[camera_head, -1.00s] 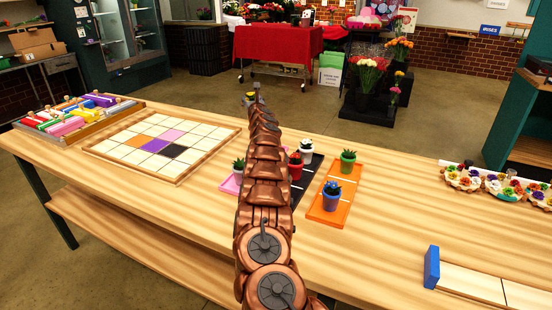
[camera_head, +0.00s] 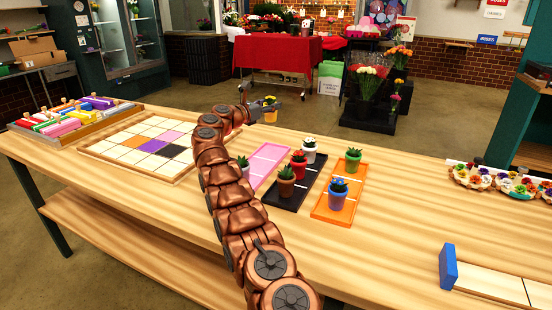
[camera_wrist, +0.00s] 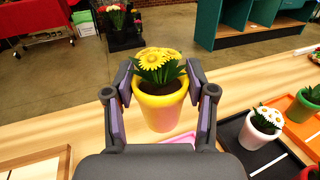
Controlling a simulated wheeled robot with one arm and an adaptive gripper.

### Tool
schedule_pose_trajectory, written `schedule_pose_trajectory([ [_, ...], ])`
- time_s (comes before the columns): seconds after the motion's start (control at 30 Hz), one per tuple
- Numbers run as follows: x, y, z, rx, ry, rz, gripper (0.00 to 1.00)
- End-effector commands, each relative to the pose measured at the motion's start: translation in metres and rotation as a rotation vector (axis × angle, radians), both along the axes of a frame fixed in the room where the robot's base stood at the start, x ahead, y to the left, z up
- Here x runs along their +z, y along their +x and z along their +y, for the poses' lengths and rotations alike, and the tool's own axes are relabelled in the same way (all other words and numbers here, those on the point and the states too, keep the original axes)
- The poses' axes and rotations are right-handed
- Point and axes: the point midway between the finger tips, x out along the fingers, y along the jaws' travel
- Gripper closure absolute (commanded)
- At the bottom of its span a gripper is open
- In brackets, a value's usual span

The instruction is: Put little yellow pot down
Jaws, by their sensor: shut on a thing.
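The little yellow pot (camera_wrist: 160,106) with yellow flowers and green leaves is upright between the fingers of my gripper (camera_wrist: 160,95) in the wrist view. My gripper is shut on it. In the head view the yellow pot (camera_head: 270,114) is near the table's far edge, beyond the pink tray (camera_head: 265,158), with my gripper (camera_head: 262,110) at its left.
A black tray (camera_head: 283,196) holds white, red and brown pots. An orange tray (camera_head: 326,213) holds a green pot (camera_head: 353,160) and a blue pot (camera_head: 338,195). A grey-purple pot (camera_head: 243,167) stands at the pink tray's near end. A tile board (camera_head: 97,153) lies to the left.

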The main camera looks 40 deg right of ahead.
Motion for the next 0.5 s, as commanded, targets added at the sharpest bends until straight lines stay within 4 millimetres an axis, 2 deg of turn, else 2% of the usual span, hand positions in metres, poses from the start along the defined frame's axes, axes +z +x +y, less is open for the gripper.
schedule_pose_trajectory([
  [0.2, -0.012, -0.023, 0.028, -0.117, -0.001, 0.000, 0.96],
  [0.33, -0.016, -0.029, 0.034, -0.144, -0.002, 0.001, 0.96],
  [0.5, -0.038, -0.030, 0.034, -0.149, -0.002, 0.001, 0.96],
])
